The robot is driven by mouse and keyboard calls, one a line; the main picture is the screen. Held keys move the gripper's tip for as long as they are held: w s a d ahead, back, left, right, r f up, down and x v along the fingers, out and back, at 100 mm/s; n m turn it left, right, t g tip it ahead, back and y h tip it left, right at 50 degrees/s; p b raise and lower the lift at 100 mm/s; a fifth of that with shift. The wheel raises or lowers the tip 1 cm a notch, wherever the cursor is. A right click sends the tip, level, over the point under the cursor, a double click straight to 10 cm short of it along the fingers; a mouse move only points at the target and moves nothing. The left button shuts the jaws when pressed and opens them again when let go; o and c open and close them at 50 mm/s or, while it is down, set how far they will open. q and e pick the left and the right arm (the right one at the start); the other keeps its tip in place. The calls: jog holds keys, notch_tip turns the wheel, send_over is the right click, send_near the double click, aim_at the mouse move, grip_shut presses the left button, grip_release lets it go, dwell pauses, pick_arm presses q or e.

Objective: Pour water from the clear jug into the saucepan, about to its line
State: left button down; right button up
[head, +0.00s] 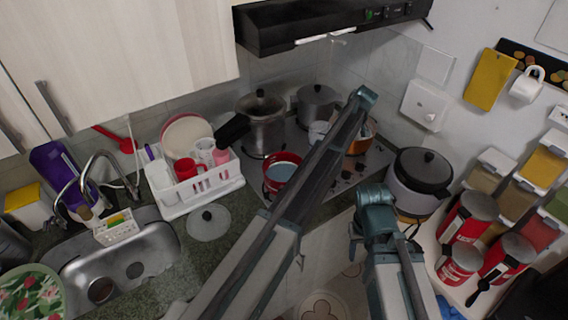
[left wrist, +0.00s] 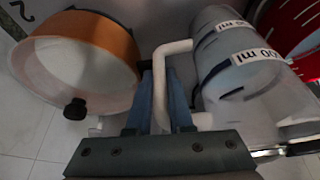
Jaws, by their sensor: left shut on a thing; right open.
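The clear jug (left wrist: 237,70) has dark measuring marks and a white label ending in "00 ml". In the left wrist view my left gripper (left wrist: 162,88) is shut on its white handle (left wrist: 162,85). In the head view a pale part of the jug (head: 318,131) seems to show beside my left arm, which hides that gripper. An orange pan (left wrist: 120,45) with a pale inside is beside the jug; it shows partly behind the arm in the head view (head: 360,146). A red pan (head: 281,173) has a grey-blue inside. I cannot tell which is the saucepan. My right gripper (head: 374,203) is open and empty.
A lidded steel pot (head: 262,124) and a grey pot (head: 317,104) stand at the back of the stove. A rice cooker (head: 420,180) and red canisters (head: 472,215) stand at right. A white dish rack (head: 195,185) is left of the stove.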

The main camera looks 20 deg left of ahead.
aim_at(328, 125)
pick_arm(q)
jog(key=shift+s+a+r+n+t+h+p, duration=0.15)
jog(key=shift+s+a+r+t+h+p, duration=0.1)
jog(key=shift+s+r+t+h+p, duration=0.3)
jog(key=shift+s+a+r+n+t+h+p, duration=0.25)
jog(key=shift+r+t, duration=0.2)
jog(key=shift+r, duration=0.25)
jog(key=shift+s+a+r+n+t+h+p, duration=0.1)
jog(key=shift+s+a+r+t+h+p, duration=0.2)
jog(key=shift+r+t+h+p, duration=0.25)
jog(key=shift+s+a+r+n+t+h+b, duration=0.15)
jog(key=shift+s+a+r+t+h+b, duration=0.2)
jog(key=shift+s+a+r+t, duration=0.3)
jog(key=shift+s+a+r+n+t+h+b, duration=0.2)
jog(key=shift+s+a+r+t+h, duration=0.15)
jog(key=shift+s+t, duration=0.35)
jog(key=shift+s+a+r+t+h, duration=0.1)
jog(key=shift+r+t+h, duration=0.1)
jog(key=shift+r, duration=0.2)
jog(key=shift+s+a+r+t+h, duration=0.1)
jog(key=shift+r+t, duration=0.1)
jog(key=shift+r, duration=0.2)
jog(key=shift+w+r, duration=0.1)
jog(key=shift+s+a+r+n+t+h, duration=0.15)
jog(key=shift+s+r+t, duration=0.1)
jog(key=shift+r, duration=0.15)
jog(key=shift+s+a+r+n+t+h, duration=0.1)
jog(key=shift+r+t, duration=0.15)
jog(key=shift+r, duration=0.15)
